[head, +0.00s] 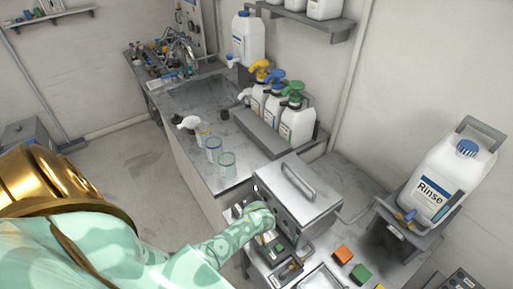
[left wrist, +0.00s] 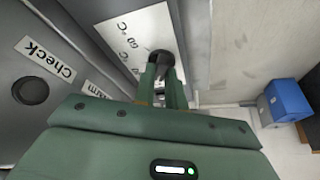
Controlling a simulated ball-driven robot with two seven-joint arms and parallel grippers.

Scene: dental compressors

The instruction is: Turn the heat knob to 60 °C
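The heat knob (left wrist: 161,60) is small and black, on a white label plate (left wrist: 130,35) marked 60 °C in the left wrist view. My left gripper (left wrist: 162,76) has its two green fingers close around the knob, one on each side. Its exact pointer angle is hidden by the fingers. In the head view my left gripper (head: 262,216) is at the front of a metal box with a lid handle (head: 290,195), and it hides the knob. My right gripper is not in view.
A second black knob (left wrist: 31,91) sits by a "Check" label (left wrist: 46,60). Glass beakers (head: 227,166) stand on the counter behind the box. Orange (head: 342,254) and green (head: 361,273) blocks lie to its right, near a Rinse canister (head: 440,180).

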